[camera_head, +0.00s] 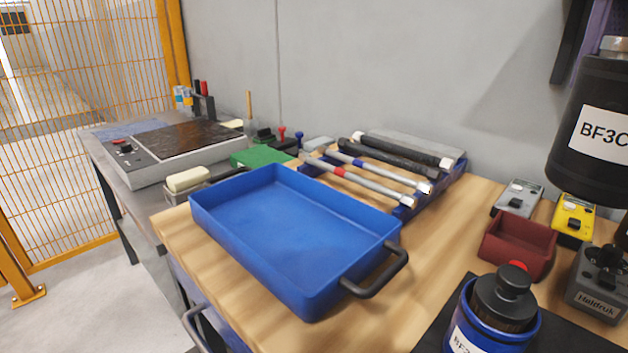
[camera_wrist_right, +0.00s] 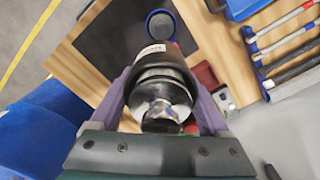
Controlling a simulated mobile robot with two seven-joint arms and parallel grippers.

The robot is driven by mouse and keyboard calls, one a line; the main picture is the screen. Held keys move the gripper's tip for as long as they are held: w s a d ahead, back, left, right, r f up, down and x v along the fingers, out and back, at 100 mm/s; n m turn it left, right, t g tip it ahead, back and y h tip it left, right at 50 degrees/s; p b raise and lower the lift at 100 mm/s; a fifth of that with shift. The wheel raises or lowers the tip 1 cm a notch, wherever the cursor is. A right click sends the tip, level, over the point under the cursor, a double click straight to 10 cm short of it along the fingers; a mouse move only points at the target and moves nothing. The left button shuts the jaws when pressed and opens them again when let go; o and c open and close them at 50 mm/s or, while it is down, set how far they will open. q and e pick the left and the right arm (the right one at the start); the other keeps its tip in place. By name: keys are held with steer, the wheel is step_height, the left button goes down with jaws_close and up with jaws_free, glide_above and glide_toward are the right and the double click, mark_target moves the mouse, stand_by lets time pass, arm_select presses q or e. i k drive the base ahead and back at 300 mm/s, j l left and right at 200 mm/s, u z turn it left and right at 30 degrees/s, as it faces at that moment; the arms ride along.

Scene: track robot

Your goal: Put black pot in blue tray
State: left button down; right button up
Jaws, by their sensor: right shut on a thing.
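The black pot (camera_head: 592,135), a dark cylinder with a white label reading "BF3C", is at the right edge of the head view, raised above the bench. It also fills the middle of the right wrist view (camera_wrist_right: 160,72). My right gripper (camera_wrist_right: 162,95) is shut on it, with a purple finger on each side. The blue tray (camera_head: 300,277) lies on the wooden bench in the middle of the head view. It is empty, with a black handle at its near right corner. The pot is apart from the tray, to its right. My left gripper is not in view.
A blue container (camera_head: 460,335) with a black knobbed top stands on a black mat at the front right. A dark red bin (camera_head: 517,245) and grey and yellow devices are behind it. A blue rack (camera_head: 405,212) with several rods lies behind the tray.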

mark_target(296, 229)
steer(key=i+u, duration=0.15)
steer(key=u, duration=0.25)
steer(key=i+l+u, duration=0.2)
steer(key=u, duration=0.25)
steer(key=i+l+u, duration=0.1)
steer(key=u, duration=0.3)
